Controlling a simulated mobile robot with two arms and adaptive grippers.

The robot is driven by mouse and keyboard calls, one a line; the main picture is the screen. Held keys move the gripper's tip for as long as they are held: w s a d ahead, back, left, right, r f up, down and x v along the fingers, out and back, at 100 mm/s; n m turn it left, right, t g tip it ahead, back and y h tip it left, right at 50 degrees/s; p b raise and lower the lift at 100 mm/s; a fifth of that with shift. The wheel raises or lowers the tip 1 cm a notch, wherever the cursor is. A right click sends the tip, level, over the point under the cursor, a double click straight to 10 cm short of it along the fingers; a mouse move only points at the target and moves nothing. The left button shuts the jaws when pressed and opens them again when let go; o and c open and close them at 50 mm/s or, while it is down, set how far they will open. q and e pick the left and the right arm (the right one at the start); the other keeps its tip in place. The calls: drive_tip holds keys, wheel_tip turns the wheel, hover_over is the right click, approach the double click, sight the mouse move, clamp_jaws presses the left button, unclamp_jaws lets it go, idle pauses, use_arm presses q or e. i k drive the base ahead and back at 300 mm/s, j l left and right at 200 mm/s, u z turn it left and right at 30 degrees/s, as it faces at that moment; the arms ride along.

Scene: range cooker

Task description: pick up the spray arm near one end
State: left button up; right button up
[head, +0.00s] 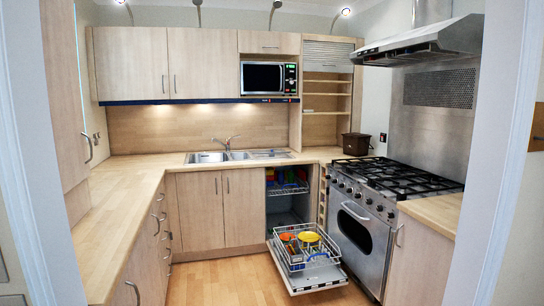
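An open dishwasher (288,206) stands under the counter at the back, right of the sink cabinet. Its lower rack (276,245) is pulled out over the lowered door (318,281) and holds several orange, yellow and green dishes. An upper rack (287,188) with colourful items sits inside the dark opening. I cannot make out a spray arm; the racks and the dark interior may hide it. Neither of my grippers is in view.
A range cooker (364,232) stands close to the right of the door and rack. Wooden floor (222,282) is clear to the left. A sink (207,157) and a dark brown pot (356,144) are on the counters. White door-frame edges (38,200) flank the view.

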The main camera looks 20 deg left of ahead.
sight(271, 154)
drive_tip(key=i+j+u, duration=0.3)
drive_tip(key=i+u, duration=0.15)
drive_tip(key=i, duration=0.15)
drive_tip(key=i+u, duration=0.4)
drive_tip(key=i, duration=0.2)
drive_tip(key=i+j, duration=0.1)
drive_tip(key=i, duration=3)
drive_tip(key=i+j+z, duration=0.1)
drive_tip(key=i+z, duration=0.25)
drive_tip(key=i+j+z, duration=0.3)
drive_tip(key=i, duration=0.2)
drive_tip(key=i+j+z, duration=0.2)
drive_tip(key=i+z, duration=0.15)
